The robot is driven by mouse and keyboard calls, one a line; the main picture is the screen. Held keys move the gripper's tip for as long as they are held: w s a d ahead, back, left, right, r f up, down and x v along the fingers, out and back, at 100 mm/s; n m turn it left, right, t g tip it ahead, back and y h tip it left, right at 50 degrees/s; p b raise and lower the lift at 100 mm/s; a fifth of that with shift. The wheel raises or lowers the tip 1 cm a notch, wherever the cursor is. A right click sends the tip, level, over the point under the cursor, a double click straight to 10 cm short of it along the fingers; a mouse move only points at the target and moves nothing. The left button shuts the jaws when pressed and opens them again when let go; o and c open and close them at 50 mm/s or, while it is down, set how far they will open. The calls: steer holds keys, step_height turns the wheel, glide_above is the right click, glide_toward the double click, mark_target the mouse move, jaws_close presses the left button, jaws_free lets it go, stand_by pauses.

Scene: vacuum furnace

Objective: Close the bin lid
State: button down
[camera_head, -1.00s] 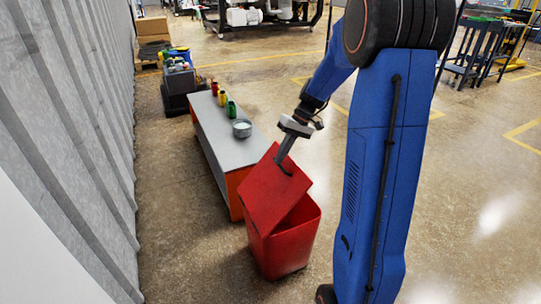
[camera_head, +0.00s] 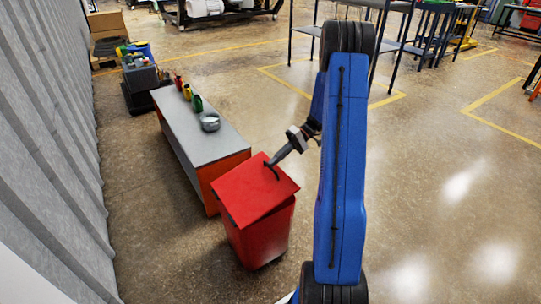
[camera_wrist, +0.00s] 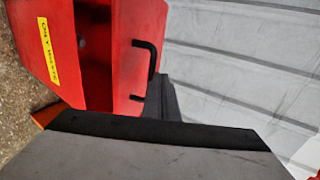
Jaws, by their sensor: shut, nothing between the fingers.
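The red bin (camera_head: 262,240) stands on the floor at the near end of the bench. Its red lid (camera_head: 245,195) lies low over the top, slightly tilted. In the wrist view the lid (camera_wrist: 128,60) stands apart from the bin (camera_wrist: 45,45), with a dark gap between them. A black handle (camera_wrist: 150,62) is on the lid; the bin carries a yellow label (camera_wrist: 47,52). My gripper (camera_head: 270,165) is shut and empty, its tip at the lid's handle. In the wrist view its dark fingers (camera_wrist: 160,98) are beside the handle; contact is unclear.
A grey-topped bench (camera_head: 195,135) with orange ends stands behind the bin, holding a metal bowl (camera_head: 210,122) and several coloured containers. A corrugated grey wall (camera_head: 45,130) runs along the left. The floor to the right is open.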

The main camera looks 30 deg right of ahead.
mark_target(281, 169)
steer(key=shift+y, duration=0.8)
steer(key=f, duration=0.1)
steer(key=d+f, duration=0.1)
steer(key=f, duration=0.2)
steer(key=shift+d+f, duration=0.2)
steer(key=shift+d, duration=0.2)
steer(key=shift+d+f, duration=0.25)
steer(key=shift+f, duration=0.45)
steer(key=shift+d+f, duration=0.2)
steer(key=shift+f, duration=0.5)
steer(key=shift+w+r, duration=0.1)
steer(key=shift+r, duration=0.4)
steer(key=r+v, duration=0.1)
steer(key=v, duration=1)
steer(key=shift+r, duration=0.3)
steer(key=shift+d, duration=0.1)
